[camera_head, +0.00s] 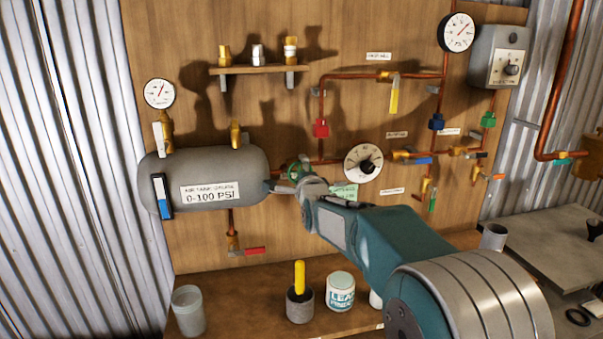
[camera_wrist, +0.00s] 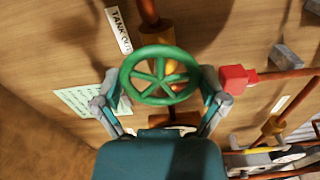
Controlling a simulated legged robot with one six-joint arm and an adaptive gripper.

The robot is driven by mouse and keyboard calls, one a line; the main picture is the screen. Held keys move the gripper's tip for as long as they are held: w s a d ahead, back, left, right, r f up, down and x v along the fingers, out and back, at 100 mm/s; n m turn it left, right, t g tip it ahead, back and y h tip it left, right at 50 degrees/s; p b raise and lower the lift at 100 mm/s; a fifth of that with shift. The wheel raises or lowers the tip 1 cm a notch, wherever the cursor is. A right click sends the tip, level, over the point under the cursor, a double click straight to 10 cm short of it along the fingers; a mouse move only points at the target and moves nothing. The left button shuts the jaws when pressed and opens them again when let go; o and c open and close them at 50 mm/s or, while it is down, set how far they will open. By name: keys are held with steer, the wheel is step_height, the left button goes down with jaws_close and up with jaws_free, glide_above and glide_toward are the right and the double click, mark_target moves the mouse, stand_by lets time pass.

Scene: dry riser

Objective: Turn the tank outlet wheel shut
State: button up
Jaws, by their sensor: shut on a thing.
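The green tank outlet wheel (camera_wrist: 128,74) is a spoked handwheel near the middle of the wrist view. My gripper (camera_wrist: 160,94) has one finger on each side of its rim and is shut on it. In the head view the wheel (camera_head: 296,171) shows in part, just right of the grey air tank (camera_head: 225,165), with my gripper (camera_head: 290,186) at it. My wrist and arm hide the rest of the wheel there.
A red fitting (camera_wrist: 234,78) on copper pipe sits close right of my gripper. Below are a shelf with a grey cup (camera_head: 188,311), a yellow-handled tool (camera_head: 299,277) and a white can (camera_head: 341,291).

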steer(key=shift+s+a+f+m, duration=0.25)
steer(key=shift+s+f+m, duration=0.1)
steer(key=shift+m, duration=0.15)
steer(key=o, duration=0.8)
steer(key=shift+s+a, duration=0.1)
steer(key=v, duration=1.2)
steer(key=shift+r, duration=0.25)
